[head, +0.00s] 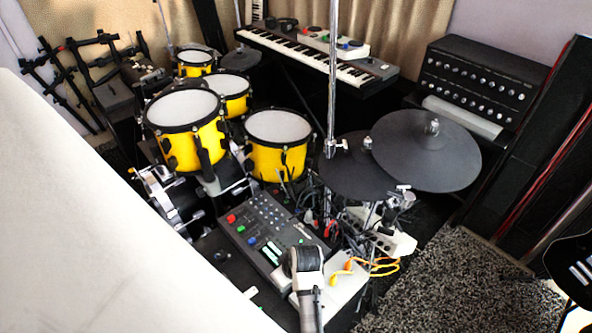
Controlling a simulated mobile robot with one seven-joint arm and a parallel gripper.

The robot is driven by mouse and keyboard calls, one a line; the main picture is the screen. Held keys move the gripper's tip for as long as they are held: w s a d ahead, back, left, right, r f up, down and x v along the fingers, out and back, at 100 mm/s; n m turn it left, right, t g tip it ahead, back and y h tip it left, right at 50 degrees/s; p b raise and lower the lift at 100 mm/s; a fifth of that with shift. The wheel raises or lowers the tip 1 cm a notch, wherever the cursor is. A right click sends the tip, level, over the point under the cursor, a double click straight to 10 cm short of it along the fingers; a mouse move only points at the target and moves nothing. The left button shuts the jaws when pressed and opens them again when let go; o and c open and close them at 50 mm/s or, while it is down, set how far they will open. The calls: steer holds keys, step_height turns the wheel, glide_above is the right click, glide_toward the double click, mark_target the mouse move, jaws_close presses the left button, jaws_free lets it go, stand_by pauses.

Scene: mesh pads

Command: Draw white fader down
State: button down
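A dark control module (268,230) with red, blue and green buttons lies in front of the yellow drums. Pale strips (271,252) show near its front end. They are too small for me to tell whether one is the white fader or where it is set. A small white piece (250,292) shows on the dark surface left of the module's front; I cannot tell what it is.
Yellow drums (278,158) stand behind the module, dark cymbals (425,150) to its right. A keyboard (300,50) and knobbed black unit (475,80) stand behind. The grey rug (460,290) looks clear.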

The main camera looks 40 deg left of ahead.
steer(key=shift+s+a, duration=0.15)
steer(key=shift+s, duration=0.15)
steer(key=c, duration=1.2)
jaws_free()
steer(key=shift+c, duration=0.2)
steer(key=shift+r, duration=0.1)
steer(key=shift+w+d+r, duration=0.1)
steer(key=shift+d+r, duration=0.15)
steer(key=shift+r, duration=0.1)
steer(key=v, duration=1.3)
